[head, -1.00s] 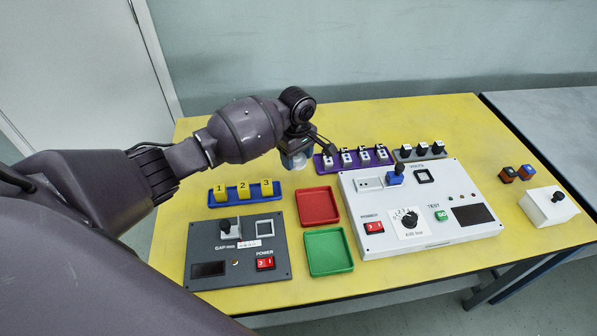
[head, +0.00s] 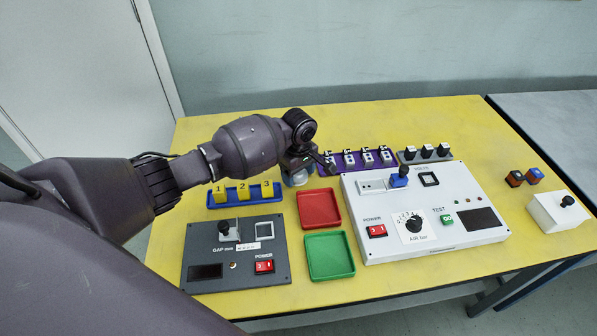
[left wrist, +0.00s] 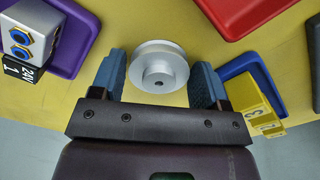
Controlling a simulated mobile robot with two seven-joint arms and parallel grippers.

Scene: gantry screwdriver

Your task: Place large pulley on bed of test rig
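The large pulley (left wrist: 158,68) is a silver, stepped disc with a dark centre hole. In the head view the pulley (head: 296,180) shows just below my left gripper (head: 300,168), low over the yellow table, left of the purple tray. Whether it touches the table is hard to tell. The white panel (head: 440,233) with dial and TEST button stands to the right. I cannot tell which part is the rig's bed. My right gripper is not in view.
A red tray (head: 302,210) and a green tray (head: 311,274) lie nearby. A blue holder (head: 212,204) with numbered yellow blocks and a dark GAP panel (head: 205,253) are on the left. The purple tray (head: 400,160) holds several small parts.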

